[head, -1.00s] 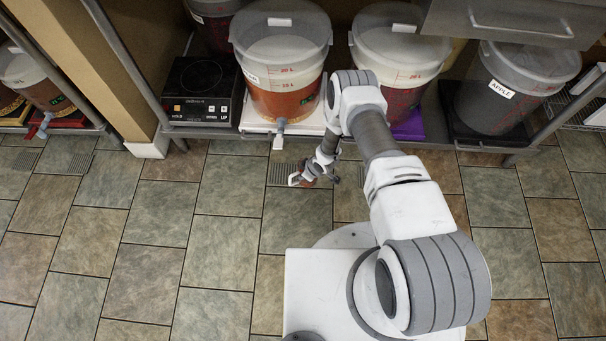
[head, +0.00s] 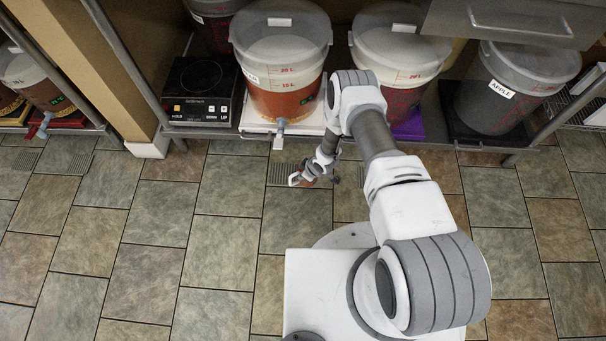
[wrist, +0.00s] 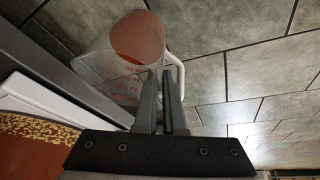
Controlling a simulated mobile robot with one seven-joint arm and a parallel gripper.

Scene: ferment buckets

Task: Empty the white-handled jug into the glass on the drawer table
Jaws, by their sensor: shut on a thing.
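The clear jug with red markings (wrist: 118,72) holds reddish-brown liquid (wrist: 138,38) and has a white handle (wrist: 180,78). My gripper (wrist: 164,82) is shut on the jug at its handle side; the fingers partly hide the handle and jug wall. In the head view the jug and its handle (head: 294,179) look very small at the end of my arm, in front of the shelf and above the tiled floor. I cannot tell the jug's exact tilt. The glass does not show in either view.
A bucket of amber liquid with a tap (head: 280,124) stands on the low shelf behind the jug. A hot plate (head: 203,88) is left of it, more lidded buckets (head: 400,45) right. A grey drawer front (head: 510,22) is at upper right. The tiled floor at left is clear.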

